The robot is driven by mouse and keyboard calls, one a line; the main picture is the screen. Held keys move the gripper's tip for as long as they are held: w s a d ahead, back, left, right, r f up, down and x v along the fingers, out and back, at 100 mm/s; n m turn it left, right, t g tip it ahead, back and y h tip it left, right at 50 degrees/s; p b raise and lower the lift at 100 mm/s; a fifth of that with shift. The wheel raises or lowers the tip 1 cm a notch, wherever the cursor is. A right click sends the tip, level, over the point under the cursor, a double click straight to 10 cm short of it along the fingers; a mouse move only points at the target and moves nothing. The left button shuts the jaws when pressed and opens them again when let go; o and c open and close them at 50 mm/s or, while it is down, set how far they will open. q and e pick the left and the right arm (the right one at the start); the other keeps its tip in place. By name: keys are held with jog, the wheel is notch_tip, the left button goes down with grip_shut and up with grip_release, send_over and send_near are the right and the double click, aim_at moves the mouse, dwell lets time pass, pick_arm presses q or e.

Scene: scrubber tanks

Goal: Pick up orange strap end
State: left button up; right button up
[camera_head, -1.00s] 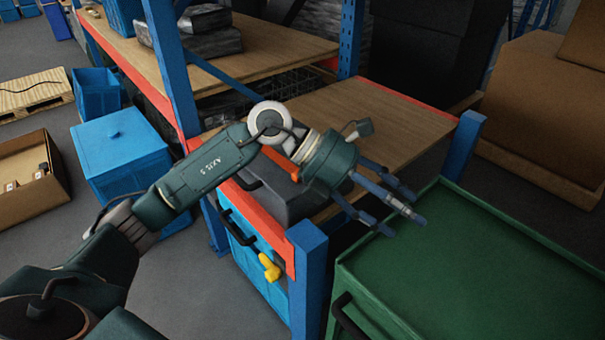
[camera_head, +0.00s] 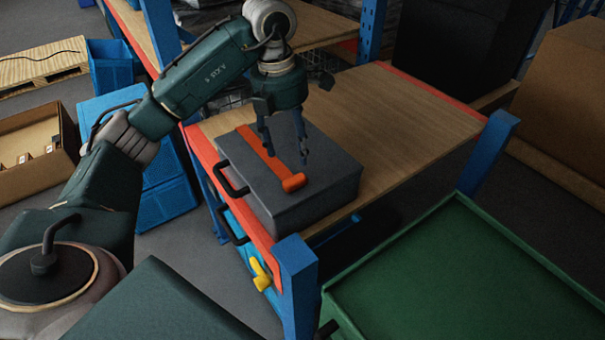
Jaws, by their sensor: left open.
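The orange strap (camera_head: 258,151) lies across the top of a dark grey case (camera_head: 325,180). I cannot tell the exact gap between the fingertips and the strap. My right gripper is not in view.
The case stands on a wooden shelf (camera_head: 410,115) with orange beams and blue posts (camera_head: 298,275). A green tray-topped cart (camera_head: 450,285) stands at the right front. Blue bins and a cardboard box (camera_head: 30,150) are at the left. The shelf's right part is clear.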

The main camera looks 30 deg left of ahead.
aim_at(293, 177)
pick_arm(q)
jog(key=f, duration=0.3)
jog(key=shift+s+f, duration=0.15)
jog(key=shift+s, duration=0.15)
jog(key=shift+w+d+f+p, duration=0.1)
jog(key=shift+f+p, duration=0.15)
jog(key=shift+p, duration=0.1)
notch_tip(293, 177, down, 4)
jog(key=shift+w+f+p, duration=0.1)
jog(key=shift+f+p, duration=0.1)
jog(key=shift+p, duration=0.7)
jog(key=shift+f, duration=0.3)
jog(key=shift+w+f, duration=0.1)
jog(key=shift+c, duration=0.5)
jog(key=c, duration=0.8)
jog(key=shift+c, duration=1.1)
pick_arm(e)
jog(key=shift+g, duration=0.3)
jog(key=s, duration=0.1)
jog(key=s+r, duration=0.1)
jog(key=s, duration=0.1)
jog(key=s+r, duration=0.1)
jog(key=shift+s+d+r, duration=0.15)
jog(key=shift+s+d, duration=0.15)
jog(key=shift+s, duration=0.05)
